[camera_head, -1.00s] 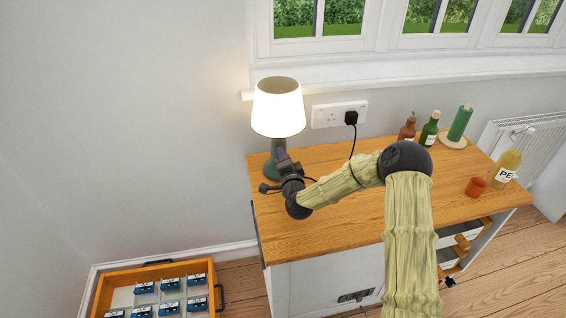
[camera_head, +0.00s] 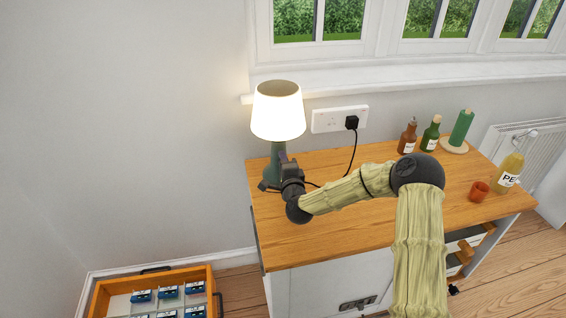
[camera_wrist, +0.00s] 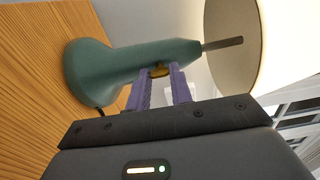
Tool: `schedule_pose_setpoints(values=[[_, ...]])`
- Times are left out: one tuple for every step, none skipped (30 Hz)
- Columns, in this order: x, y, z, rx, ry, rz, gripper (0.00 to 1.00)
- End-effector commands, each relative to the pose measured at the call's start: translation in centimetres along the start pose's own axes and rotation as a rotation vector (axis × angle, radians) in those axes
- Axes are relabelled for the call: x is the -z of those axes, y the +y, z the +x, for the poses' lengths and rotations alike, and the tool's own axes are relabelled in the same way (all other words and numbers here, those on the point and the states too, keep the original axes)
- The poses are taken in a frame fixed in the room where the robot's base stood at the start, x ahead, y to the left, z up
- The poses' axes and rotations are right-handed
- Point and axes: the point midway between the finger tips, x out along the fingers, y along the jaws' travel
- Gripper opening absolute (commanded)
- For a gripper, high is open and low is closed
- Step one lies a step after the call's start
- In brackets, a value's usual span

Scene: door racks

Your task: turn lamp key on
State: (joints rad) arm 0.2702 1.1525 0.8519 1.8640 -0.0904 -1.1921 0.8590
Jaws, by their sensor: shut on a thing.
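The lamp stands upright at the back left of the wooden cabinet top, with a glowing white shade (camera_head: 278,112) and a green base (camera_head: 271,171). In the wrist view the green lamp body (camera_wrist: 125,62) lies sideways across the picture, with the shade (camera_wrist: 285,45) at the right. A small brass key (camera_wrist: 159,71) sticks out of the lamp's neck. My gripper (camera_wrist: 160,77) has its two purple fingers shut on the key, one on each side. In the head view my gripper (camera_head: 284,165) is right in front of the lamp, and the key is hidden.
The wooden cabinet top (camera_head: 330,234) is mostly clear under my arm. A socket (camera_head: 340,119) with a black plug is on the wall behind. Bottles (camera_head: 430,135), a green candle (camera_head: 461,128) and an orange cup (camera_head: 479,191) stand at the right. An open drawer (camera_head: 150,285) is at lower left.

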Motion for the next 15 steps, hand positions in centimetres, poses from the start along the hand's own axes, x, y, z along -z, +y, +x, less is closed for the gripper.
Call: schedule_pose_setpoints(values=[[0.03,0.06,0.00,-0.001,0.001,0.000,0.00],[0.03,0.06,0.00,-0.001,0.001,0.000,0.26],[0.03,0.06,0.00,-0.001,0.001,0.000,0.33],[0.03,0.06,0.00,-0.001,0.001,0.000,0.39],[0.03,0.06,0.00,-0.001,0.001,0.000,0.44],[0.03,0.06,0.00,-0.001,0.001,-0.001,0.44],[0.03,0.06,0.00,-0.001,0.001,-0.001,0.44],[0.02,0.05,0.00,-0.001,0.000,-0.001,0.44],[0.02,0.05,0.00,-0.001,0.000,-0.001,0.44],[0.02,0.05,0.00,-0.001,0.000,-0.001,0.44],[0.02,0.04,0.00,-0.001,0.000,-0.001,0.44],[0.02,0.04,-0.01,-0.001,0.000,-0.001,0.44],[0.01,0.04,-0.03,-0.001,0.000,-0.001,0.44],[0.01,0.03,-0.07,-0.001,0.000,-0.001,0.44],[0.01,0.04,-0.17,-0.001,0.000,-0.001,0.44]])
